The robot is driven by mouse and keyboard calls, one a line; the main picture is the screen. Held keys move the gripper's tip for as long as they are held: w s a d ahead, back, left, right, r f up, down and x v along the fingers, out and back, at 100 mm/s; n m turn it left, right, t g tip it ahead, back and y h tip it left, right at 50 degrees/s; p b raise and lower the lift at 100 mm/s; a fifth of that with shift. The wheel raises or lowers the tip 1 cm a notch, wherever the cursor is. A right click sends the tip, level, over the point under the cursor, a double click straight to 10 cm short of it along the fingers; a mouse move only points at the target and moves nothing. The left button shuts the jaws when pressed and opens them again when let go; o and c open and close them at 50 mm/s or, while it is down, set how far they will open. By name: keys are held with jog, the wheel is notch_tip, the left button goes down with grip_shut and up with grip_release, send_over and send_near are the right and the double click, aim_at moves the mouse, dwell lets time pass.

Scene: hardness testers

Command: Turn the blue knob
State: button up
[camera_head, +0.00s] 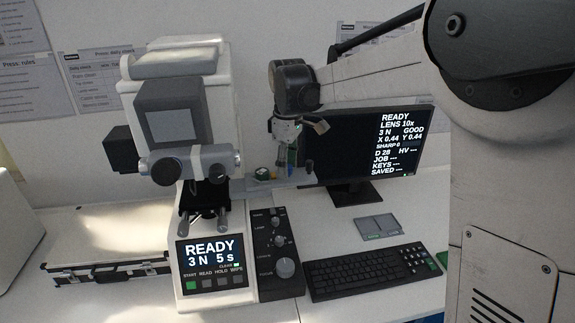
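No knob shows as clearly blue in this view. A black control panel (262,243) right of the white hardness tester (213,110) carries several grey knobs, with a large focus knob (286,267) near its front. The tester's head also has a dark round knob (166,171) and a smaller dark knob (217,173). My gripper (295,163) hangs pointing down, above and behind the panel, apart from its knobs. Its fingers are small and dark against the monitor, so their opening is unclear.
A monitor (345,140) stands behind my gripper. A keyboard (365,270) and a grey pad (378,226) lie right of the panel. A small green-and-yellow item (262,173) sits left of my gripper.

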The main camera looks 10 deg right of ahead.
jog(key=shift+c, duration=0.5)
grip_shut()
jog(key=shift+m, duration=0.3)
jog(key=m+b, duration=0.1)
jog(key=m, duration=0.2)
jog(key=shift+m+b, duration=0.35)
jog(key=shift+m, duration=0.05)
jog(key=m+b, duration=0.1)
jog(key=m, duration=0.4)
jog(key=m+b, duration=0.1)
jog(key=m, duration=0.5)
jog(key=shift+m, duration=0.4)
jog(key=m+b, duration=0.1)
jog(key=m, duration=0.5)
jog(key=shift+m, duration=0.4)
